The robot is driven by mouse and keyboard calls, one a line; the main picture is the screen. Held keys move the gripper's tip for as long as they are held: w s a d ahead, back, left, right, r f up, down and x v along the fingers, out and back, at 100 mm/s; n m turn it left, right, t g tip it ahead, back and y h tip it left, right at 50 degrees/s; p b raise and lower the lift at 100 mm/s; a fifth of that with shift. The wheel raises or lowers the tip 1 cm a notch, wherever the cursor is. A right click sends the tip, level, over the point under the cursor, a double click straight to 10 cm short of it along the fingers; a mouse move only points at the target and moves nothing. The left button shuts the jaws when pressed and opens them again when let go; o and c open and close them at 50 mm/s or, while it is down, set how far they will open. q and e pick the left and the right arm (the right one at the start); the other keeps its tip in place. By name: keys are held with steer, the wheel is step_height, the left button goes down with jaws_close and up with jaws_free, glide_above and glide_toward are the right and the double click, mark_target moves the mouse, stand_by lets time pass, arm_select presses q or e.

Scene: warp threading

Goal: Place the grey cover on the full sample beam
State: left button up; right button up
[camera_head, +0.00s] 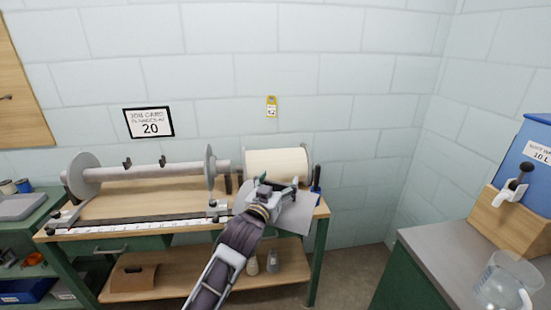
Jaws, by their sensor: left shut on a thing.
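A cream-wound roll (276,163), seemingly the full sample beam, lies across the right end of the workbench's back. My left gripper (278,186) comes up from below in front of it and is shut on a flat grey piece, seemingly the grey cover (296,214). The cover spreads to the right of and below the jaws, over the bench's front right corner. The gripper hides the roll's lower front, and I cannot tell whether the cover touches the roll. My right gripper is not in view.
A bare beam (140,172) with grey end discs stands on the bench (128,207) to the left. A white ruler strip (140,227) runs along the bench's front. At right, a counter (440,245) holds a blue dispenser and a clear beaker (505,283).

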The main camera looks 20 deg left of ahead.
arm_select(q)
steer(key=w+a+r+n+y+p, duration=0.1)
steer(key=w+a+r+p, duration=0.2)
steer(key=r+p, duration=0.35)
steer(key=w+a+r+n+y+p, duration=0.1)
steer(key=w+a+r+y+p, duration=0.15)
steer(key=r+p, duration=0.45)
steer(key=a+f+n+g+y, duration=0.2)
steer(key=a+f+y, duration=0.3)
steer(key=a+f, duration=0.3)
steer(key=shift+s+a+n+g, duration=0.2)
steer(key=shift+a+n+g, duration=0.1)
steer(key=shift+a+n, duration=0.75)
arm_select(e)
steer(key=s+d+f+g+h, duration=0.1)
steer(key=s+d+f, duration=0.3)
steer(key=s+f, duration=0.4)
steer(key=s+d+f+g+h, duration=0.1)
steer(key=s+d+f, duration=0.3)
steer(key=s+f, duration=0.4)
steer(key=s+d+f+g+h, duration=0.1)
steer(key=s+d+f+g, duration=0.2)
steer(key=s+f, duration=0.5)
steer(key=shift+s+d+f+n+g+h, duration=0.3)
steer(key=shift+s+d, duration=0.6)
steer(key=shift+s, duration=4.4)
arm_select(q)
steer(key=shift+a+y, duration=0.2)
steer(key=shift+y, duration=0.05)
